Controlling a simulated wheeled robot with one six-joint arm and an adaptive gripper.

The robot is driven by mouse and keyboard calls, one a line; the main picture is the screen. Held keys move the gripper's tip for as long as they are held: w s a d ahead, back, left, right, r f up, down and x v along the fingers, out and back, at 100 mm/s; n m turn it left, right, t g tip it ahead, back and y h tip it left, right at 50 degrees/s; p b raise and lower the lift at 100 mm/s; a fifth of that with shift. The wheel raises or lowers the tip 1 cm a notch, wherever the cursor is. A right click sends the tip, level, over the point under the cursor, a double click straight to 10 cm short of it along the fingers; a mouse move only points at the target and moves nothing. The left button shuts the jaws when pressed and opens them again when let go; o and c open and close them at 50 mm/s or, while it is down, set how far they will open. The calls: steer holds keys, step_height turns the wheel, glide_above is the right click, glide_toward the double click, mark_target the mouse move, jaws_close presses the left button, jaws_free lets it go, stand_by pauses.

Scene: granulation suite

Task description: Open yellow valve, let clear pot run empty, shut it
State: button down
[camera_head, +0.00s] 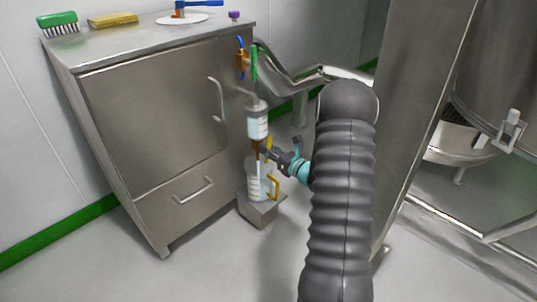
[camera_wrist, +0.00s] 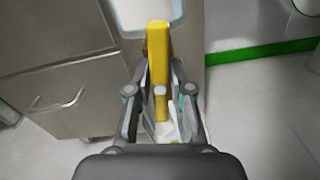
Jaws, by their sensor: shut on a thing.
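The clear pot (camera_head: 258,120) hangs at the right side of the steel cabinet, with graduation marks and a pale bluish lower part. The yellow valve lever (camera_head: 268,142) shows just below it, beside a brown-orange valve body (camera_head: 257,150). A thin pale line, which looks like a stream, runs from the valve down to a clear jug (camera_head: 253,187) with a yellow handle. My gripper (camera_head: 272,153) reaches in from the right and is shut on the lever. In the wrist view the yellow lever (camera_wrist: 157,55) stands between my fingers (camera_wrist: 158,95), its far end against the pale pot.
The jug stands on a small steel block (camera_head: 258,211).

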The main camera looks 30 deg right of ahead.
steer(key=shift+n, duration=0.6)
steer(key=c, duration=1)
jaws_free()
steer(key=shift+c, duration=0.2)
steer(key=v, duration=1.2)
